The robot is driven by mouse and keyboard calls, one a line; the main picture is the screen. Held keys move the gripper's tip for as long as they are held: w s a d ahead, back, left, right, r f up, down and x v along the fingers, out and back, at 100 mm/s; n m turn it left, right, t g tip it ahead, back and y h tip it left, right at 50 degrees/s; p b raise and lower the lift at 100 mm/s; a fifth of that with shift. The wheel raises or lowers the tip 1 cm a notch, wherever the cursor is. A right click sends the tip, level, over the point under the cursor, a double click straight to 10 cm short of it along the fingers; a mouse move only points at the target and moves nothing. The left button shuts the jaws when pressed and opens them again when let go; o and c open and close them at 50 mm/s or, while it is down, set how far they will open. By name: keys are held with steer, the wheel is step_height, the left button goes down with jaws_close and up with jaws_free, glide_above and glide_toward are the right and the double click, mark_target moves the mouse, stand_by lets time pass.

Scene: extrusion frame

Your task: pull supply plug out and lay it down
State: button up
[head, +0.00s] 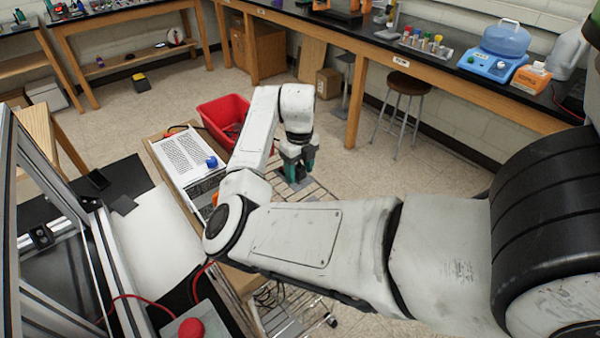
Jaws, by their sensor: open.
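My gripper (297,172), with teal fingers, points down over a wire rack beside the bench, right of the frame. It is open, and I see nothing held between the fingers. The aluminium extrusion frame (112,262) stands at the left. A red cable (130,297) runs along its foot toward a grey box with a red button (190,328) at the bottom edge. I cannot pick out the supply plug; it may be hidden by the frame or my arm, or too small to tell.
A white sheet (150,240) lies on the black bench top. A printed page (186,155) and a blue item (211,162) lie near a keyboard. A red bin (222,118) stands behind my arm. A stool (408,84) is by the back bench. Open floor lies between.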

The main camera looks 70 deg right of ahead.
mark_target(299, 167)
jaws_close()
stand_by(0.6)
steer(key=shift+r, duration=0.1)
steer(key=shift+r+p, duration=2.3)
steer(key=shift+r, duration=0.65)
